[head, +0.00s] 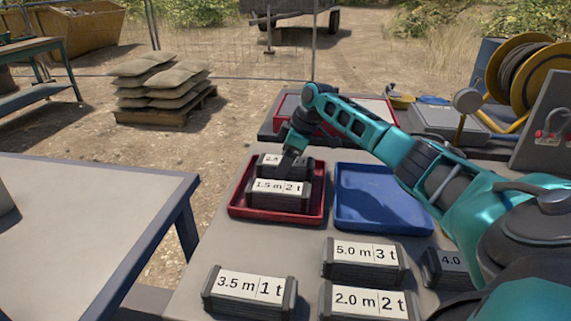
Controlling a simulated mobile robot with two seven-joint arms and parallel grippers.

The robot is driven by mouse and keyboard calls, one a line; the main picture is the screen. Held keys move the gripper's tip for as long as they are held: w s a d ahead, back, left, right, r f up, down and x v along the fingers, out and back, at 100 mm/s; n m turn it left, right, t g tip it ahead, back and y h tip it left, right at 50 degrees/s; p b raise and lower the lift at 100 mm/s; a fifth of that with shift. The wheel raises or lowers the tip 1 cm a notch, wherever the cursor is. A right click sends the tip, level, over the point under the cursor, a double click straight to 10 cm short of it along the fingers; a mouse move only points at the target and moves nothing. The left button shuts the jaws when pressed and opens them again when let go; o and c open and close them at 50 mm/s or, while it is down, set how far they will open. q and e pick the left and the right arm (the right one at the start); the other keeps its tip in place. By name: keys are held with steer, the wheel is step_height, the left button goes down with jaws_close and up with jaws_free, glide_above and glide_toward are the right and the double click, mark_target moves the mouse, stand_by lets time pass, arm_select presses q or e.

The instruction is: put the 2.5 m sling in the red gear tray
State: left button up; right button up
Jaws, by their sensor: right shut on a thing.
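The red gear tray (235,208) lies on the grey table, left of a blue tray. In it are two dark sling packs with white labels. The front one is the 1.5 m 2 t sling (278,202). Behind it is the 2.5 m sling (270,161); its label starts with 2 and the rest is covered by my gripper. My right gripper (287,166) reaches down over the tray and is shut on this rear sling; its fingertips are partly hidden behind the front sling. Whether the rear sling touches the tray floor is hidden. My left gripper is not in view.
The blue tray (370,222) is empty, with my right arm crossing above its back. Slings marked 3.5 m (250,290), 5.0 m (365,255), 2.0 m (368,302) and 4.0 (449,264) stand in front. A red-edged case (372,104) and cable reel (520,70) are behind.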

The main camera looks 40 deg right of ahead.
steer(key=shift+f, duration=0.15)
steer(key=o, duration=1.3)
steer(key=shift+f, duration=0.1)
steer(key=p+v, duration=0.2)
steer(key=v, duration=1)
